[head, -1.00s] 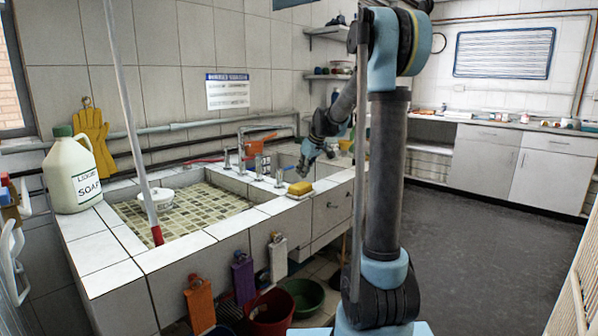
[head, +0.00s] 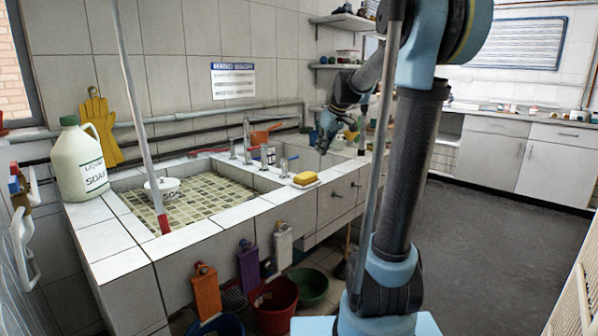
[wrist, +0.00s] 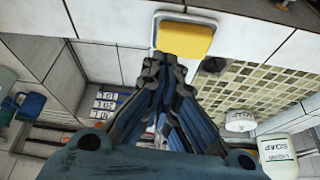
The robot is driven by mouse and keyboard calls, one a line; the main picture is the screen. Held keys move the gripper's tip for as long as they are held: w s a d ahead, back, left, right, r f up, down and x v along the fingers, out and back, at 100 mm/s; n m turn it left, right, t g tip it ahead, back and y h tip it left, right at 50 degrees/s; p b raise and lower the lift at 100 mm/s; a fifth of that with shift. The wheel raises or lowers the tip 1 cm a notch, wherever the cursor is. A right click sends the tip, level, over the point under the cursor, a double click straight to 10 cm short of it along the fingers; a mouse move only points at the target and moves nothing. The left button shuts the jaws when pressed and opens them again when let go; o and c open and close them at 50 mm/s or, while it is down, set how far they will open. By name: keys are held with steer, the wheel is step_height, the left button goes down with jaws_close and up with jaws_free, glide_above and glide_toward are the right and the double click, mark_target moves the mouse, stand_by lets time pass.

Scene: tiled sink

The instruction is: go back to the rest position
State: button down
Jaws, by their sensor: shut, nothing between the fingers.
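My gripper (head: 323,143) is at the end of my bent arm, above the far side of the tiled sink counter. It is empty, and its fingers are together in the wrist view (wrist: 168,75). A yellow sponge (head: 305,177) lies in a white dish on the counter's front edge, below and to the left of my gripper. The sponge also shows in the wrist view (wrist: 184,39), just beyond the fingertips and apart from them as far as I can tell.
The tiled basin (head: 205,190) holds a white tub (head: 168,187). A soap jug (head: 80,160) stands at the left corner. Taps (head: 247,140) rise behind the basin. A red bucket (head: 274,305) and a green bowl (head: 309,286) are below. Open floor (head: 490,250) lies to the right.

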steer(key=s+d+f+m+h, duration=0.1)
steer(key=s+d+f+m, duration=0.1)
steer(key=s+f, duration=0.5)
steer(key=s+d+f+m+g+h, duration=0.1)
steer(key=s+d+f+m, duration=0.2)
steer(key=s, duration=1.4)
steer(key=s+d+f+m+h, duration=0.1)
steer(key=s+d+f+m, duration=0.1)
steer(key=s+f, duration=0.9)
steer(key=shift+s+d+f+m, duration=0.15)
steer(key=shift+s+d+m, duration=0.3)
steer(key=shift+d, duration=0.15)
